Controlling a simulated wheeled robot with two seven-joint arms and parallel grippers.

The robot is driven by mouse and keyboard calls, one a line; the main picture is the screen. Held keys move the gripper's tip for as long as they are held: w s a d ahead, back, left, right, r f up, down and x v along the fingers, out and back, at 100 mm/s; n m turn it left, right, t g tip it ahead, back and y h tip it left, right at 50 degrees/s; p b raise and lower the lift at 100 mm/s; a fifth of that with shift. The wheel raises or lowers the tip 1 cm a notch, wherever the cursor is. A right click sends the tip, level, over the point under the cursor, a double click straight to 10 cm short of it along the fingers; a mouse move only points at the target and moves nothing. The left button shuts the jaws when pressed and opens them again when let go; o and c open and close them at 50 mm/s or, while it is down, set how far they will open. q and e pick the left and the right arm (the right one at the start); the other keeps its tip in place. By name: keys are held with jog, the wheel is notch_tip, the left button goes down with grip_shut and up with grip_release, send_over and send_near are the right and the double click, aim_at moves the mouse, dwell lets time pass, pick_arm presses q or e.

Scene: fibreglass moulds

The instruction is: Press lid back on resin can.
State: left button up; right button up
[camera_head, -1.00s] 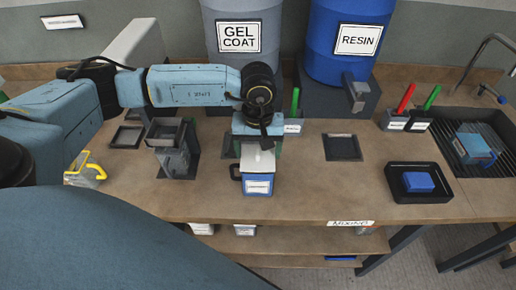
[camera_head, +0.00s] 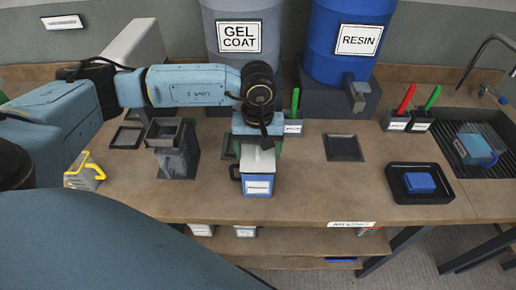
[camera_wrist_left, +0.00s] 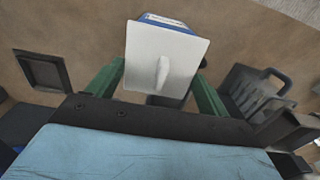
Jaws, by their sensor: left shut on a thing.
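The resin can (camera_head: 258,187) is a square blue container with a white label and a dark handle on its left, standing upright on the bench. The white square lid (camera_head: 259,161) lies over the can's top; in the left wrist view the lid (camera_wrist_left: 150,50) covers most of it, with a blue edge of the can (camera_wrist_left: 166,19) beyond. My left gripper (camera_head: 258,143) is directly above, its green fingers either side of the lid's raised grip, shut on the lid. Whether the lid is fully seated is hidden. My right gripper is not in view.
A black tray (camera_head: 450,194) with a blue block lies at right, near the sink (camera_head: 488,165). A flat dark square (camera_head: 343,148) lies right of the can. Gel coat and resin drums stand behind.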

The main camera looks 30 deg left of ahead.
pick_arm(q)
jog(key=shift+f+b, duration=0.15)
jog(key=shift+b, duration=0.55)
dwell(1.0)
jog(key=o, duration=0.9)
jog(key=shift+o, duration=0.2)
jog(key=shift+r+p, duration=1.65)
jog(key=shift+r, duration=1.9)
jog(key=shift+c, duration=0.4)
grip_shut()
